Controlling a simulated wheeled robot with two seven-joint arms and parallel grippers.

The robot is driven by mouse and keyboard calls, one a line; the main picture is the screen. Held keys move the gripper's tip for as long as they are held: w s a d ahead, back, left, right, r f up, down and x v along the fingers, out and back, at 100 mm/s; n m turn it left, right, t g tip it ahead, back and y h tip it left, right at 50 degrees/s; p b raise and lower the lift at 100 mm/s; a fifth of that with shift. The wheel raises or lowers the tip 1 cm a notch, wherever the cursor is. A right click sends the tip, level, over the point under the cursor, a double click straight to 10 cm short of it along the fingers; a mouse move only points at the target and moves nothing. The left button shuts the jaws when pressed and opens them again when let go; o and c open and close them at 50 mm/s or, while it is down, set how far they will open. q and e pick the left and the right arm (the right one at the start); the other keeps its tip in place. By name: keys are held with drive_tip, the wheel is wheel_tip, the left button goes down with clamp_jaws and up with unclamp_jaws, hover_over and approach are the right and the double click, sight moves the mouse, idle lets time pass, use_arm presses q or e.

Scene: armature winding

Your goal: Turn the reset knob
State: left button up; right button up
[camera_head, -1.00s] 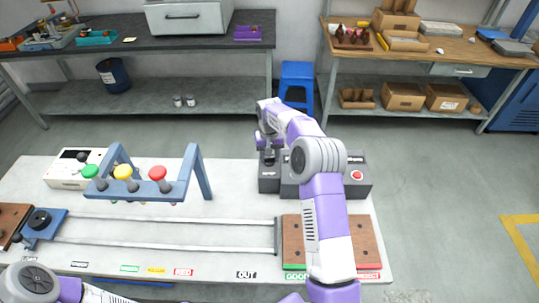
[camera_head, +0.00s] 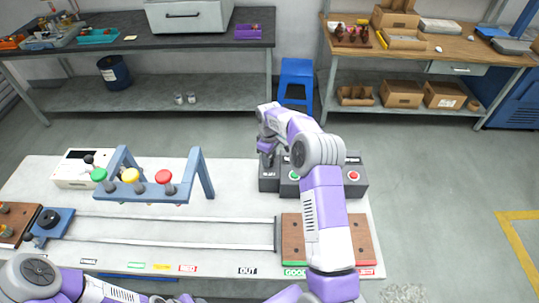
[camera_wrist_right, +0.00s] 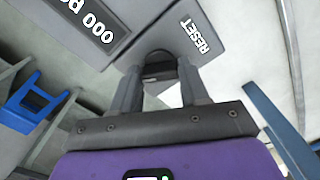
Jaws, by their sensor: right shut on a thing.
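The reset knob (camera_wrist_right: 160,67) is a dark round knob on the grey control box, beside the white RESET label (camera_wrist_right: 195,36) in the right wrist view. My right gripper (camera_wrist_right: 160,82) is shut on it, with one finger on each side. In the head view my right gripper (camera_head: 267,156) is at the left end of the dark control box (camera_head: 268,186), and the knob is hidden there. My left arm (camera_head: 75,285) shows at the bottom left of the head view. Its gripper is out of view.
A blue rack (camera_head: 150,192) with green, yellow and red lamps stands left of the box. A green button (camera_head: 293,175) and a red button (camera_head: 353,176) sit on the box. Rails (camera_head: 180,218) run to a brown plate (camera_head: 362,240). A blue stool (camera_head: 296,82) is behind.

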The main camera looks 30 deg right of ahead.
drive_tip(key=n+p, duration=0.1)
drive_tip(key=n, duration=0.5)
drive_tip(key=shift+w, duration=0.1)
idle(0.6)
drive_tip(key=o, duration=1.1)
drive_tip(key=shift+c, duration=0.2)
wheel_tip(320, 180, up, 8)
drive_tip(key=shift+f, duration=0.15)
drive_tip(key=shift+p, duration=0.3)
